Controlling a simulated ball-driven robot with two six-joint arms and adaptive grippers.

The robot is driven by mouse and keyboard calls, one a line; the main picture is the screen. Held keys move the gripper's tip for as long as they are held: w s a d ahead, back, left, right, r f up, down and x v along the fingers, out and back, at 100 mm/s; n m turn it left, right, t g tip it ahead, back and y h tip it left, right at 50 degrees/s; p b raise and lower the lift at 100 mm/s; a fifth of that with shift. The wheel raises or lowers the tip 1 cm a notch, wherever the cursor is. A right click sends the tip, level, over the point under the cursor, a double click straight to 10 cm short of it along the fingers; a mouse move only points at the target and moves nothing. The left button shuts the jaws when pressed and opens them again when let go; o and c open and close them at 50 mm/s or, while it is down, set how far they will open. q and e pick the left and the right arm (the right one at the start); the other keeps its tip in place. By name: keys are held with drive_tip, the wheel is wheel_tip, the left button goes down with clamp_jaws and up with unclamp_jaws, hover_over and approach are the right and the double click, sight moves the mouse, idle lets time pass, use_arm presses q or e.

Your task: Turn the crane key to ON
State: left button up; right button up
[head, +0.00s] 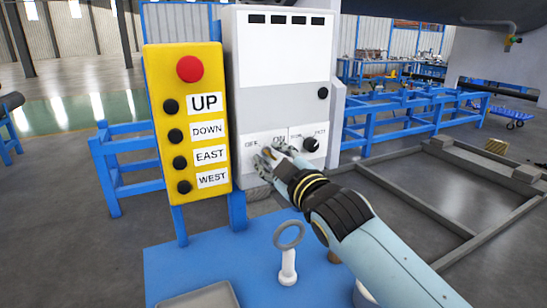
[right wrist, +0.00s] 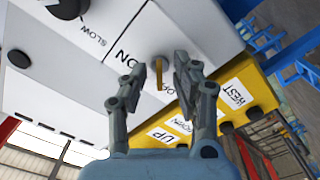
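The crane key (right wrist: 159,78) is a small brass-coloured piece in a round grey switch on the white control box (head: 280,60). In the head view the key (head: 267,152) is partly covered by my right gripper (head: 266,162). The switch sits between the OFF label (head: 251,145) and the ON label (head: 279,139). In the right wrist view my right gripper (right wrist: 162,70) has its fingers apart, one on each side of the key, with gaps visible. Whether either finger touches the key is not clear. My left gripper is not in view.
A black knob (head: 311,144) sits just right of the key switch. A yellow button panel (head: 184,130) stands close on the left. Below are a blue surface (head: 215,258), a ring-topped pin (head: 288,262) and a grey tray (head: 205,297).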

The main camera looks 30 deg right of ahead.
clamp_jaws()
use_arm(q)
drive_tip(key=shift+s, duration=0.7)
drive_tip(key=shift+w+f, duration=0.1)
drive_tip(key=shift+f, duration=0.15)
use_arm(e)
drive_tip(key=shift+m, duration=0.4)
drive_tip(key=m+b, duration=0.1)
drive_tip(key=m, duration=0.2)
use_arm(q)
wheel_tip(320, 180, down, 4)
drive_tip(key=b, duration=0.3)
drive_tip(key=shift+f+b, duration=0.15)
drive_tip(key=shift+b, duration=0.2)
use_arm(e)
drive_tip(key=m, duration=1.3)
drive_tip(key=shift+m, duration=0.4)
